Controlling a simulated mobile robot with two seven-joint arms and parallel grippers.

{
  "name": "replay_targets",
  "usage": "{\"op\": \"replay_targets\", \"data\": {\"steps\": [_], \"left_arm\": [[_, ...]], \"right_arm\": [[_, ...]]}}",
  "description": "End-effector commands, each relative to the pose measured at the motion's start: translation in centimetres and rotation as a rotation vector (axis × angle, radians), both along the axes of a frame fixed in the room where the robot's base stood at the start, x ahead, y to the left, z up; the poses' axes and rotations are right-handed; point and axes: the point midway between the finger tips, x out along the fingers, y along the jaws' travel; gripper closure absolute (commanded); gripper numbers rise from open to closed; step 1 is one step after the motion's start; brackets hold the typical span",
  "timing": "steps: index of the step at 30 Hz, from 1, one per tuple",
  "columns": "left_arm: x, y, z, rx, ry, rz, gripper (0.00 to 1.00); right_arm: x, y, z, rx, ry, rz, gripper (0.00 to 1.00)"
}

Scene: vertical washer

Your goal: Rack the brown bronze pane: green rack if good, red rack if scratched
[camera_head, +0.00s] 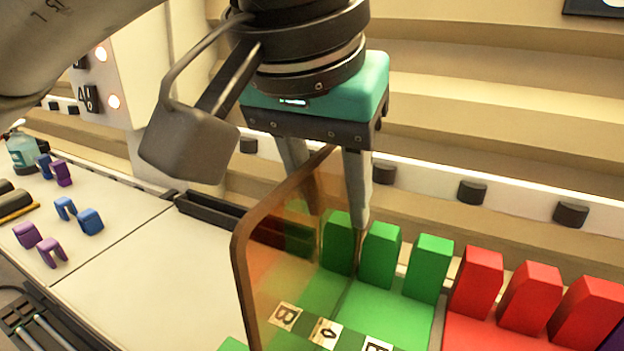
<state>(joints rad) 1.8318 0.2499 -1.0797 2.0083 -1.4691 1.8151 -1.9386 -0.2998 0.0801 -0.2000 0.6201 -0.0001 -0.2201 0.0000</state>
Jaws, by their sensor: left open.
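The brown bronze pane (272,262) is a see-through, rounded sheet standing upright at the green rack (395,312). Its lower edge is out of frame or hard to make out, so I cannot tell how deep it sits. My left gripper (335,212) points down at the pane's far upper edge. Its fingers are apart, one seen through the tinted pane and one to the right of it. I cannot tell whether either finger touches the pane. The red rack (478,335) stands to the right of the green one. I see no clear scratch on the pane. My right gripper is not in view.
Blue and purple clips (90,221) lie on the pale worktop (135,262) at left, near a spray bottle (22,150). A dark tray (210,207) lies behind the pane. A white rail with dark knobs (472,191) runs behind the racks.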

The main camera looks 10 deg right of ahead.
Motion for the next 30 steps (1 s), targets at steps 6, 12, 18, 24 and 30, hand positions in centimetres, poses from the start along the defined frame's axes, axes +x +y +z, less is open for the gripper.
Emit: {"op": "replay_targets", "data": {"steps": [6,12,18,24,30], "left_arm": [[-0.1,0.1,0.2,0.004,0.003,-0.001,0.58],[-0.8,0.6,2.7,0.002,0.0,-0.001,0.58],[-1.9,1.3,6.0,0.001,0.0,-0.002,0.58],[-2.9,2.0,9.0,0.001,-0.001,-0.001,0.58],[-3.9,2.7,11.8,0.0,-0.001,0.0,0.58]], "right_arm": [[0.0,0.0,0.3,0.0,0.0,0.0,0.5],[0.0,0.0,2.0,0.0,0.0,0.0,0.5],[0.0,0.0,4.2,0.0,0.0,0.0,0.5],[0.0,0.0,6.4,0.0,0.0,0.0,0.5],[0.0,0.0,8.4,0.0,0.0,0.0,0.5]]}}
